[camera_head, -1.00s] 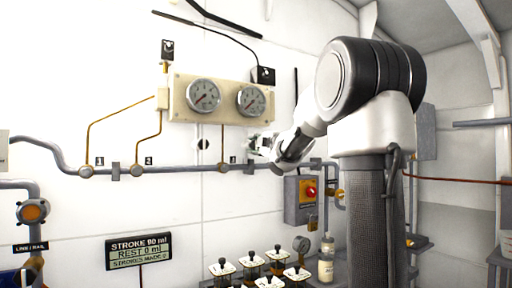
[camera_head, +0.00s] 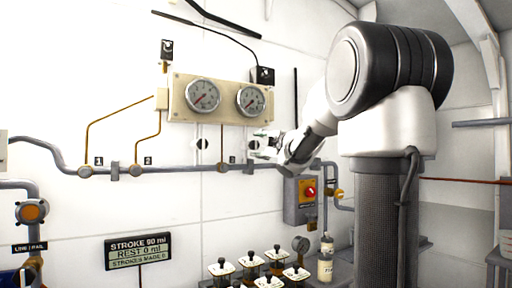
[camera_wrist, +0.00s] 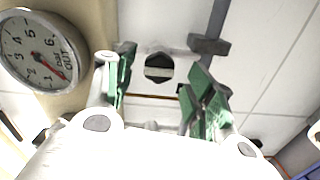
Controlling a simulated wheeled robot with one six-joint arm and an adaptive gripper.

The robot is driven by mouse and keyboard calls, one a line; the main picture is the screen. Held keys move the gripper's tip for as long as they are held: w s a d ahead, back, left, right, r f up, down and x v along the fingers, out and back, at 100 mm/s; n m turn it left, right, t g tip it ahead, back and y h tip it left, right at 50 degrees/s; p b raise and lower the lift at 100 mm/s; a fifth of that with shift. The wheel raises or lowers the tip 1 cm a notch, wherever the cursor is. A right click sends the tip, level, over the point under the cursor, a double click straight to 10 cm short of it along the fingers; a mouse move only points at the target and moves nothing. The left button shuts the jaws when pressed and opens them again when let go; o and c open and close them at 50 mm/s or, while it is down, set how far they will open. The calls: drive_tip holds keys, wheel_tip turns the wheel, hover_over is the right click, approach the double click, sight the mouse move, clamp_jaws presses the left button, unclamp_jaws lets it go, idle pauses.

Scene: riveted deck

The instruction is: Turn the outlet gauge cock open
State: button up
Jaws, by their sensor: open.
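The outlet gauge cock (camera_wrist: 158,68) shows in the wrist view as a dark round disc with a pale bar across it. My gripper (camera_wrist: 162,64) is open, with one green-padded finger on each side of the cock in the picture. I cannot tell whether either finger touches it. In the head view, my gripper (camera_head: 264,147) is below the right gauge (camera_head: 251,101) and partly hides the cock (camera_head: 249,144).
A similar cock (camera_head: 203,144) sits under the left gauge (camera_head: 203,96). A grey pipe (camera_head: 190,168) with clamps runs below. A switch box (camera_head: 301,200) with a red knob is below right of my gripper. Several jars (camera_head: 251,262) stand lower down.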

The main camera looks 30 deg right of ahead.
drive_tip(key=s, duration=0.8)
drive_tip(key=shift+d, duration=0.1)
drive_tip(key=s+d+f+m+g+h, duration=0.7)
drive_tip(key=s+d+f+m, duration=0.2)
drive_tip(key=d+f+m, duration=0.4)
drive_tip(key=s+a+f+m+g, duration=0.2)
drive_tip(key=s+a+f+g, duration=0.15)
drive_tip(key=s+f, duration=0.2)
drive_tip(key=s+a+f+g+y, duration=0.1)
drive_tip(key=s+a+f+y, duration=0.1)
drive_tip(key=a, duration=0.4)
drive_tip(key=s+a+f+m+g+y, duration=0.1)
drive_tip(key=s+a+f+y, duration=0.1)
drive_tip(key=s+a+f, duration=0.3)
drive_tip(key=s+a+f+g+y, duration=0.1)
drive_tip(key=s+a+f+y, duration=0.1)
drive_tip(key=s+a, duration=0.5)
drive_tip(key=shift+a+f, duration=0.9)
drive_tip(key=shift+a, duration=0.15)
